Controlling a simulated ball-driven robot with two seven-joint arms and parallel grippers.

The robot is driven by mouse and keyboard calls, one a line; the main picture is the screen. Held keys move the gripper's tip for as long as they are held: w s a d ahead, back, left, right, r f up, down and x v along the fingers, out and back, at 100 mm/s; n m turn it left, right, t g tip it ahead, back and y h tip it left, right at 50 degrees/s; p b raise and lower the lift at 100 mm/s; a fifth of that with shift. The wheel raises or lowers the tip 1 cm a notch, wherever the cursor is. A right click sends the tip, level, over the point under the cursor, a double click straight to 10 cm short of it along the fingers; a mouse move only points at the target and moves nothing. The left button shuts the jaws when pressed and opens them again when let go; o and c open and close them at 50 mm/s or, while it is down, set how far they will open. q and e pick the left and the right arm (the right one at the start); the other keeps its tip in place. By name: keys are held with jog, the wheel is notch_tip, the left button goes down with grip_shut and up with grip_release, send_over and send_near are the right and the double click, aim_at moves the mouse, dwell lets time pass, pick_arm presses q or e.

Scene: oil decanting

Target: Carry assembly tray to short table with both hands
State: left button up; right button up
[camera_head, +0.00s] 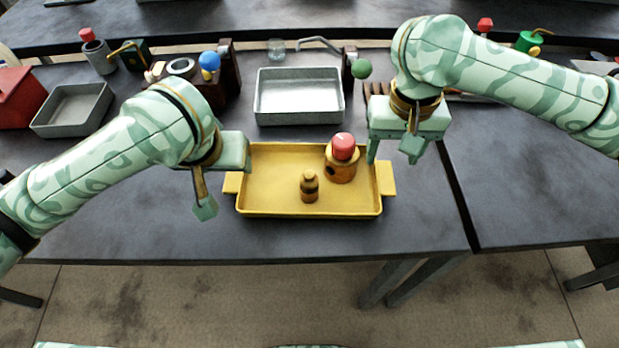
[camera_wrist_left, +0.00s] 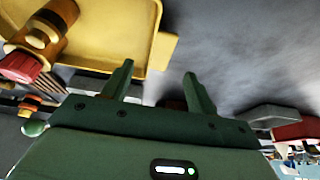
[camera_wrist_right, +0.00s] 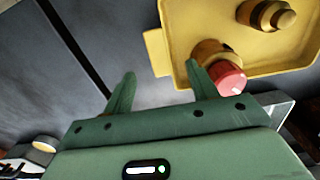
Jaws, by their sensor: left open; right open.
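The yellow assembly tray (camera_head: 268,185) lies on the dark table, with a tab handle at its left (camera_head: 231,183) and right (camera_head: 387,178) ends. A wooden jar with a red cap (camera_head: 341,167) and a small brown bottle-shaped piece (camera_head: 309,188) stand in it. My left gripper (camera_head: 222,182) is open and empty by the left handle; its wrist view shows that handle (camera_wrist_left: 164,50) just beyond the fingers, apart from them. My right gripper (camera_head: 392,155) is open above the right handle, which shows just beyond its fingers in the right wrist view (camera_wrist_right: 155,52).
A grey metal tray (camera_head: 299,118) stands close behind the yellow tray. Another grey tray (camera_head: 71,128) and a red box (camera_head: 17,97) are at the left. A gap separates this table from the right-hand table (camera_head: 545,180), whose front is clear.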

aim_at(234, 174)
pick_arm(q)
jog(key=shift+x, duration=3.1)
pick_arm(e)
jog(key=shift+f, duration=3.15)
pick_arm(q)
grip_shut()
pick_arm(e)
grip_shut()
